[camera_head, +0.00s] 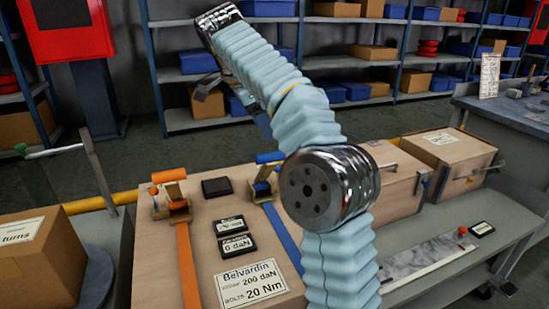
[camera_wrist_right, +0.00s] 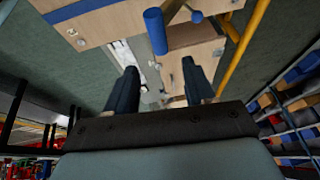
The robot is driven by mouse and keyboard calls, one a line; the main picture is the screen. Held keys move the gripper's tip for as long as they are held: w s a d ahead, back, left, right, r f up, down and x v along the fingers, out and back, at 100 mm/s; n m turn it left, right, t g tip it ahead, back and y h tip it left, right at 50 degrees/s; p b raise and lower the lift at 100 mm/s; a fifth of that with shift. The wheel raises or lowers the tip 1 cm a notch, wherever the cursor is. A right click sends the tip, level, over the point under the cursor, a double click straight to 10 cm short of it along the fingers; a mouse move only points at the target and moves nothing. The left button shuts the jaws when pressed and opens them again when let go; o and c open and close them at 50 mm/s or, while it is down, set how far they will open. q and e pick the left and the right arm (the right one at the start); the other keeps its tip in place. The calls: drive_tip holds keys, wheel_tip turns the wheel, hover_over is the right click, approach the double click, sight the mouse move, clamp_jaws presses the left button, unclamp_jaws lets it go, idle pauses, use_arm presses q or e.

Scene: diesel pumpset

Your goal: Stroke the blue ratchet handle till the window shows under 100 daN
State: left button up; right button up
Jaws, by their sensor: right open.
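The blue ratchet handle (camera_head: 270,157) sits atop its wooden ratchet block on the crate lid, with a blue strap (camera_head: 284,236) running toward me. In the right wrist view the blue handle (camera_wrist_right: 155,31) lies just beyond the fingertips, between their lines and apart from them. My right gripper (camera_wrist_right: 159,72) is open and empty; in the head view it (camera_head: 225,100) is up and left of the handle, partly hidden by my forearm. Two small black windows stand on the lid; the nearer window (camera_head: 237,245) seems to read 0 daN, the farther one (camera_head: 230,225) is unclear. My left gripper is out of view.
An orange ratchet (camera_head: 168,178) with an orange strap stands left of the blue one. A dark blank plate (camera_head: 216,187) lies between them. A placard (camera_head: 246,286) reads 200 daN and 20 Nm. Wooden boxes (camera_head: 450,145) stand at right, shelves behind. My right arm crosses the middle.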

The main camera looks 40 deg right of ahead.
sight(276, 152)
drive_tip(key=b+x, duration=0.2)
drive_tip(key=x, duration=0.9)
drive_tip(key=shift+b, duration=0.4)
drive_tip(key=shift+d+f, duration=0.25)
drive_tip(key=shift+f, duration=0.4)
drive_tip(key=shift+c, duration=0.4)
clamp_jaws()
